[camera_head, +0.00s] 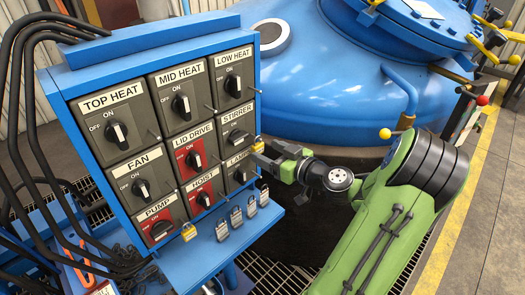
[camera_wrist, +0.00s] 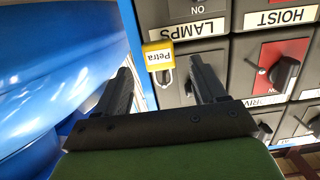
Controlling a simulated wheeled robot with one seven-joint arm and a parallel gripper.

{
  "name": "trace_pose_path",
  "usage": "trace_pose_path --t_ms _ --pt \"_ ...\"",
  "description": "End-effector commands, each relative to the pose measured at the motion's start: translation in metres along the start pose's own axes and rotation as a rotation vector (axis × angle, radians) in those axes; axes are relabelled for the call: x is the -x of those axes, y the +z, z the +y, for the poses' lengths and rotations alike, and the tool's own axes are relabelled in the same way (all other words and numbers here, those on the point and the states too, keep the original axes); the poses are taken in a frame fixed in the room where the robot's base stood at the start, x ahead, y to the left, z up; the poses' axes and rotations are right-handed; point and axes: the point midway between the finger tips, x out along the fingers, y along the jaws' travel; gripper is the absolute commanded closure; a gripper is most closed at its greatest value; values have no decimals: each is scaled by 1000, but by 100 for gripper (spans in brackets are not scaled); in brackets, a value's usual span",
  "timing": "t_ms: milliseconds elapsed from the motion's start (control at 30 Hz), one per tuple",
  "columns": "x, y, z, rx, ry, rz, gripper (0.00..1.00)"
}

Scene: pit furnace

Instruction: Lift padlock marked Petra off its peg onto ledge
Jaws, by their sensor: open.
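The padlock marked Petra (camera_wrist: 158,56) has a yellow body with a white label and a grey shackle. In the wrist view it appears upside down, beside the LAMPS switch. A small yellow patch, apparently this padlock (camera_head: 258,144), shows at the panel's right edge in the head view. My gripper (camera_wrist: 160,63) is open, its two dark fingers on either side of the padlock's line. I cannot tell whether the fingers reach around it; no grip shows. In the head view my gripper (camera_head: 264,159) is close to the panel edge. The peg is not clearly visible. The blue ledge (camera_head: 188,264) lies below the panel.
A yellow padlock (camera_head: 188,231) and several grey padlocks (camera_head: 222,231) hang or stand along the ledge's back. Pegs stick out beside the panel switches (camera_head: 182,105). Black cables (camera_head: 30,110) run at the left. A large blue furnace vessel (camera_head: 335,75) stands behind my arm.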

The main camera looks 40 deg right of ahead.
Motion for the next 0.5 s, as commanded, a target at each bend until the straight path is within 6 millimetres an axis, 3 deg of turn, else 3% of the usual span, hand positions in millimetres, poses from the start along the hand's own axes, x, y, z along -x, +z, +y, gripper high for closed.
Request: trace_pose_path --t_ms 200,500 --pt "-30 0 0 0 -1 0 30" --pt "-33 0 0 -1 0 0 31"
